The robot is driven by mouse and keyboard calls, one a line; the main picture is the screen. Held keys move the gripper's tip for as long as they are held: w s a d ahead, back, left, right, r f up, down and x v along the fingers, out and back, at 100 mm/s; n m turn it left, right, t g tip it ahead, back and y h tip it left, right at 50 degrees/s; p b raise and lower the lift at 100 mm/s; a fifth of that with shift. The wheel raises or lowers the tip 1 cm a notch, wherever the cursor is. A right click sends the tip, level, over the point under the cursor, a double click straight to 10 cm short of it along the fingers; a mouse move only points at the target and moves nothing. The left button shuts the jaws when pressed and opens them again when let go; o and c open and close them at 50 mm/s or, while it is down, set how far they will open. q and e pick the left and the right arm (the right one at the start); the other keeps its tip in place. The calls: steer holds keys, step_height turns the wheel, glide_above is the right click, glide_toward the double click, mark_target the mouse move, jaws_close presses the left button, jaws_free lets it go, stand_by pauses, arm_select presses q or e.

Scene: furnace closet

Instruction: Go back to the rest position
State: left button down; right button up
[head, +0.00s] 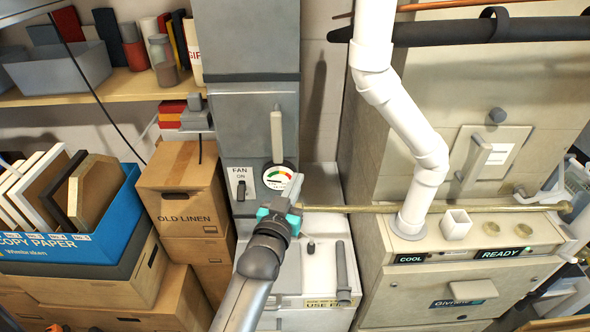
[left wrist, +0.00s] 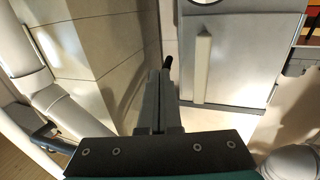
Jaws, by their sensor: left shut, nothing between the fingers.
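My left gripper (head: 295,188) is in the middle of the head view, in front of the grey furnace cabinet, just below the round gauge (head: 278,177). Its fingers are together with nothing between them. In the left wrist view the closed fingers (left wrist: 163,95) point away from the camera toward the pale panels. The fan switch (head: 240,184) is left of the gripper and apart from it. A thin brass pipe (head: 400,209) runs right from beside the gripper; I cannot tell whether they touch. My right gripper is not in view.
A white pipe (head: 408,120) stands on the furnace (head: 470,250) at right. Cardboard boxes (head: 185,192) and a blue bin (head: 118,213) of boards fill the left, below a shelf (head: 110,93). A grey door with a pale handle (left wrist: 202,65) shows in the left wrist view.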

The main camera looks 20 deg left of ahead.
arm_select(q)
steer(key=shift+s+d, duration=0.45)
steer(key=shift+s, duration=0.4)
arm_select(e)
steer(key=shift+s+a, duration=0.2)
